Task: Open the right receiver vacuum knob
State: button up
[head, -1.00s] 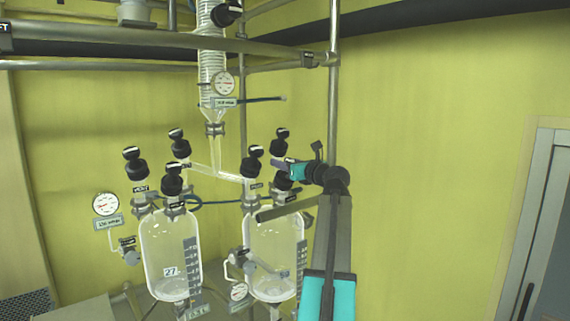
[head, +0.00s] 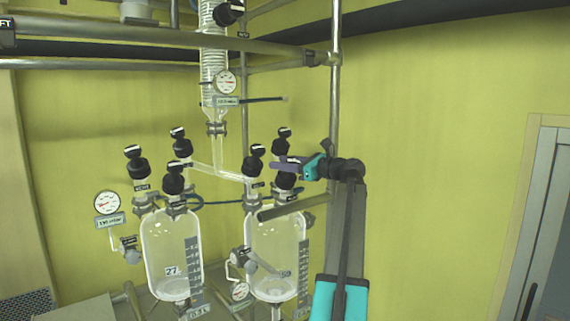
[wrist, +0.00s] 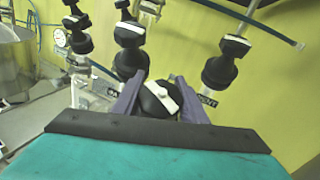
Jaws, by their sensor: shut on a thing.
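The right receiver (head: 275,243) is a clear glass vessel with several black knobs on top. My gripper (head: 284,163) is over its front right knob (head: 285,181). In the wrist view my gripper (wrist: 158,98) has its purple fingers on both sides of this black knob (wrist: 153,103), shut on it. The knob's white stripe runs steeply, while the stripes on the neighbouring knobs lie flatter. A label starting "VA" (wrist: 112,92) shows left of the fingers and a "VENT" label (wrist: 208,98) right of them. The knob's lower part is hidden.
Two other knobs of the right receiver, one (head: 253,160) left and one (head: 283,140) behind, stand close to my gripper. The left receiver (head: 171,250) has similar knobs. A steel post (head: 334,100) rises behind my arm. The space to the right is clear.

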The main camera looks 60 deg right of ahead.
jog(key=o, duration=1.1)
jog(key=shift+c, duration=0.2)
jog(key=shift+s, duration=0.15)
jog(key=s+b, duration=0.3)
jog(key=s, duration=1)
jog(key=shift+s+a+r, duration=0.15)
jog(key=shift+s+r, duration=0.05)
jog(key=shift+s, duration=0.1)
